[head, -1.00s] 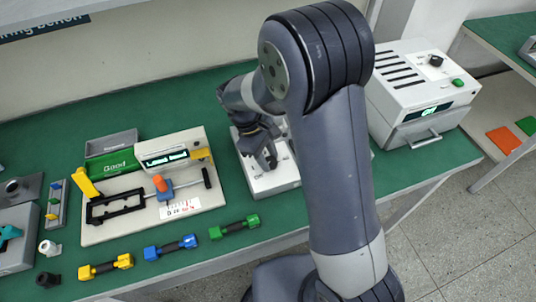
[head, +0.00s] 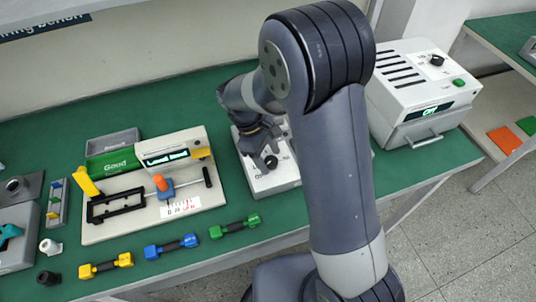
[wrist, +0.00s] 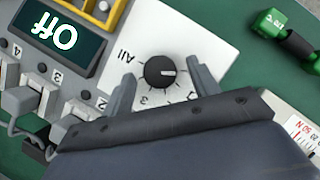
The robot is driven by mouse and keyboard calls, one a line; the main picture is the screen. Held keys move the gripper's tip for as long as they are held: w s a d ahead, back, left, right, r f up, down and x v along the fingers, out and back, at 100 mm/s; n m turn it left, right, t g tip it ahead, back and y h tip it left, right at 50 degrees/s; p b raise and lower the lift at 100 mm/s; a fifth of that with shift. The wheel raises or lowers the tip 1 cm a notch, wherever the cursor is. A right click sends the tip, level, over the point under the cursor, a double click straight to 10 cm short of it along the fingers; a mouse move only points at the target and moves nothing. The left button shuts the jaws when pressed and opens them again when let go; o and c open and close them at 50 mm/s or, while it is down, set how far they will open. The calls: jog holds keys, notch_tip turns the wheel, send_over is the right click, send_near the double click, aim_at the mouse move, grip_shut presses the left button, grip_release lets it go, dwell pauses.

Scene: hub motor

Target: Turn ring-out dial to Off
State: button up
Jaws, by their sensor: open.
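The ring-out dial (wrist: 159,72) is a round black knob on a white panel (wrist: 195,30). A pale mark on the knob points to the right in the wrist view, towards one finger. "All", "3" and other partly covered marks stand around it; I cannot read an Off mark beside it. A display (wrist: 58,38) nearby reads "Off", upside down in the wrist view. My gripper (wrist: 161,70) is open, with one finger on each side of the knob and gaps between. In the head view the knob (head: 271,161) shows just below my gripper (head: 262,147).
Numbered grey clips (wrist: 25,98) with leads sit beside the display. A green dumbbell-shaped gauge (head: 234,227) lies left of the panel, with blue and yellow ones further left. A measuring fixture (head: 125,205) stands left; a white box (head: 410,95) with its own knob stands right.

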jog(key=v, duration=1)
jog(key=shift+a+r, duration=0.25)
jog(key=shift+r, duration=0.1)
jog(key=shift+w, duration=0.1)
jog(key=x, duration=1.1)
jog(key=shift+d+r, duration=0.1)
jog(key=shift+d, duration=0.05)
jog(key=shift+m, duration=0.3)
